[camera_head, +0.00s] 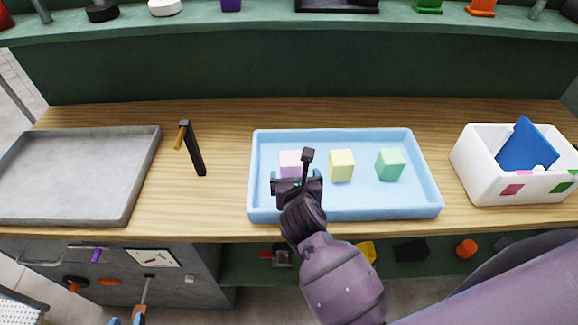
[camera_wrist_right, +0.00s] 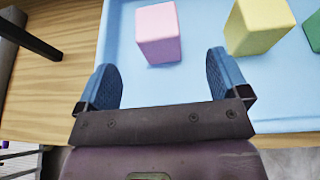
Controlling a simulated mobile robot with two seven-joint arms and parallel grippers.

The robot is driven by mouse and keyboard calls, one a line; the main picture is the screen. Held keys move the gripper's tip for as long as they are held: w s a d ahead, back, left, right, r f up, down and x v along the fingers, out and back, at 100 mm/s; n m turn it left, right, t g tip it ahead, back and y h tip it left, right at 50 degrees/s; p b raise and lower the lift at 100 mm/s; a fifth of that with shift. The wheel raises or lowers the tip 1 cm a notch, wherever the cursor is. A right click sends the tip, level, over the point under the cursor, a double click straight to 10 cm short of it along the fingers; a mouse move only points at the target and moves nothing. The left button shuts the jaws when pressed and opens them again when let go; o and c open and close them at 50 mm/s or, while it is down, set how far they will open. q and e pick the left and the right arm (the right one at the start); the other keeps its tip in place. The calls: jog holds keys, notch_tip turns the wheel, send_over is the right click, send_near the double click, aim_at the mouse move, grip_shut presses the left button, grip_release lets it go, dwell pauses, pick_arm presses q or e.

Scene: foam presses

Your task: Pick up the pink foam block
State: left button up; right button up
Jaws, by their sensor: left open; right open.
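The pink foam block (camera_head: 290,158) stands at the left of the light blue tray (camera_head: 345,213), partly hidden behind my right gripper in the head view. In the right wrist view the pink block (camera_wrist_right: 158,33) is whole, ahead of and between the two blue fingertips, and not touched by them. My right gripper (camera_head: 297,184) is open and empty over the front left part of the tray; its spread fingers show in the right wrist view (camera_wrist_right: 163,78). My left gripper is not in view.
A yellow block (camera_head: 341,166) and a green block (camera_head: 389,165) stand right of the pink one. A white box (camera_head: 480,178) with a blue sheet is at right.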

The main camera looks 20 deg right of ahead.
aim_at(291, 163)
jog(key=shift+a+x, duration=0.1)
jog(key=shift+x, duration=2.05)
jog(key=shift+a+x, duration=0.15)
jog(key=shift+x, duration=2)
jog(key=c, duration=1)
jog(key=shift+r, duration=0.1)
notch_tip(291, 163, up, 20)
jog(key=shift+p, duration=0.6)
